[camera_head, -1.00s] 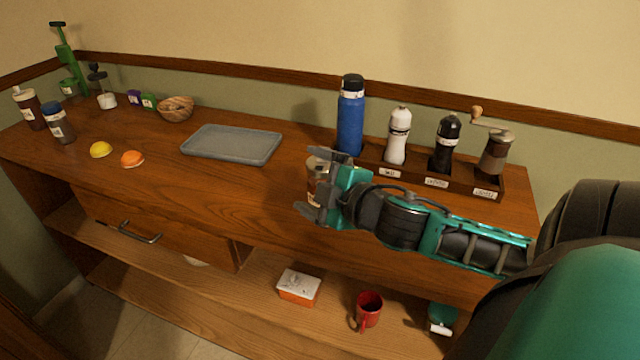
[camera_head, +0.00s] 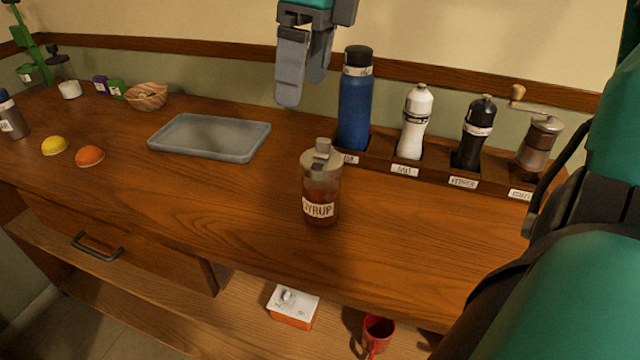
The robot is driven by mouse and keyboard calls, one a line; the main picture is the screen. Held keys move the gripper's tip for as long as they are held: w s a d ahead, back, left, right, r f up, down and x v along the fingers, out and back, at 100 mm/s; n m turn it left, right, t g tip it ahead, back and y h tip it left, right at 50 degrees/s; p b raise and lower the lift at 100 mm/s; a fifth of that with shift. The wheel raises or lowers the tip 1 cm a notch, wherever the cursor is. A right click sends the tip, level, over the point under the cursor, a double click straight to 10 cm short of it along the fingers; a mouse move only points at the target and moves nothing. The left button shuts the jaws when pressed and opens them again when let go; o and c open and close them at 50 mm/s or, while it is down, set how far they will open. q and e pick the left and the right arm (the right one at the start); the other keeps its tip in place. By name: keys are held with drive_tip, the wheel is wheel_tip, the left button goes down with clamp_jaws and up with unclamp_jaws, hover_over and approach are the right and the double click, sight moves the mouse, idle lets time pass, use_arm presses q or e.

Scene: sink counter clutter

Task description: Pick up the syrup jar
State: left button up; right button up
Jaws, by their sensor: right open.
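The syrup jar (camera_head: 321,188) stands upright on the wooden counter, right of the grey tray. It is a clear jar of brown liquid with a metallic lid and a label reading SYRUP. My right gripper (camera_head: 301,88) hangs above the counter at the top of the view, fingers pointing down. It is open and empty, above and behind the jar in the picture, and apart from it. My left gripper is out of view.
A wooden rack (camera_head: 434,179) with a blue bottle (camera_head: 355,105), a white mill (camera_head: 414,125), a black mill (camera_head: 474,135) and a grinder (camera_head: 538,146) stands right of the jar. The grey tray (camera_head: 171,149) lies left. Counter in front of the jar is clear.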

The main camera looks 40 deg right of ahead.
drive_tip(key=d+r+h, duration=0.1)
drive_tip(key=h, duration=0.1)
drive_tip(key=b, duration=0.2)
hover_over(321, 157)
drive_tip(key=shift+g, duration=0.3)
wheel_tip(321, 157, down, 7)
drive_tip(key=shift+w+a+r, duration=0.1)
drive_tip(key=shift+a, duration=0.05)
wheel_tip(321, 157, down, 6)
drive_tip(key=shift+r, duration=0.2)
drive_tip(key=shift+s, duration=0.2)
drive_tip(key=c, duration=1.8)
drive_tip(key=shift+r, duration=0.1)
clamp_jaws()
drive_tip(key=shift+r, duration=0.1)
